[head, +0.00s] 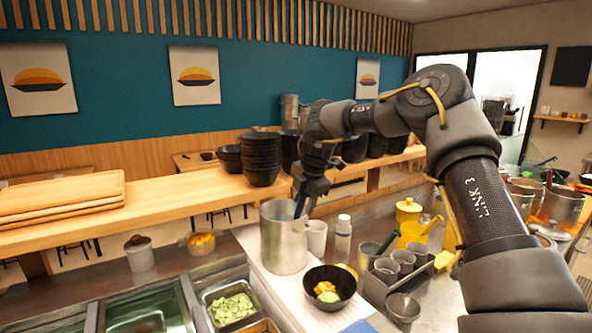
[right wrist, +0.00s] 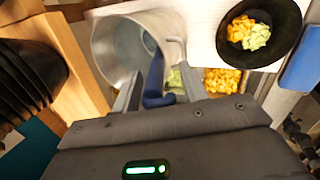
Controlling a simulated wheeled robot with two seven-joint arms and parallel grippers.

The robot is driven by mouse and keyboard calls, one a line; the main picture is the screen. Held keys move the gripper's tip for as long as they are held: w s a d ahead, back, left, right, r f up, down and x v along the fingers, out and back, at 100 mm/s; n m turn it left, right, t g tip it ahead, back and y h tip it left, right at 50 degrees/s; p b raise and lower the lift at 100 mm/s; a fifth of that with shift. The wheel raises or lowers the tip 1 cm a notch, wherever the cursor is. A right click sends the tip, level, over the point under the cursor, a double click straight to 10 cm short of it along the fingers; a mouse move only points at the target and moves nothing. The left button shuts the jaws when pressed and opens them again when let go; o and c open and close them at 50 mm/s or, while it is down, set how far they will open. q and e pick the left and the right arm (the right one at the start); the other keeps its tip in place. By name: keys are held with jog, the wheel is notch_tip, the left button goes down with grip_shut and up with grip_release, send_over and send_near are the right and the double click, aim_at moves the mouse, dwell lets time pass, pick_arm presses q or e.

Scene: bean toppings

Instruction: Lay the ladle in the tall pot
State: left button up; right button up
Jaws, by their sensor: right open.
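The tall pot (head: 283,245) is a grey metal cylinder standing on the white counter board, and its open mouth also shows in the right wrist view (right wrist: 108,50). My right gripper (head: 304,205) points down at the pot's right rim. In the right wrist view its two fingers (right wrist: 160,88) are apart. The ladle's blue handle (right wrist: 154,78) lies between them, its hooked end near the gripper body and its other end reaching into the pot's mouth. The ladle's bowl is hard to make out inside the pot. My left gripper is in neither view.
A black bowl (head: 330,287) with orange and green food stands in front of the pot. A white cup (head: 316,238) and a white bottle (head: 343,234) are close on the right. Stacked black bowls (head: 261,160) stand on the wooden shelf behind.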

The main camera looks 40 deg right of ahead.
jog(key=v, duration=1)
jog(key=shift+s, duration=0.1)
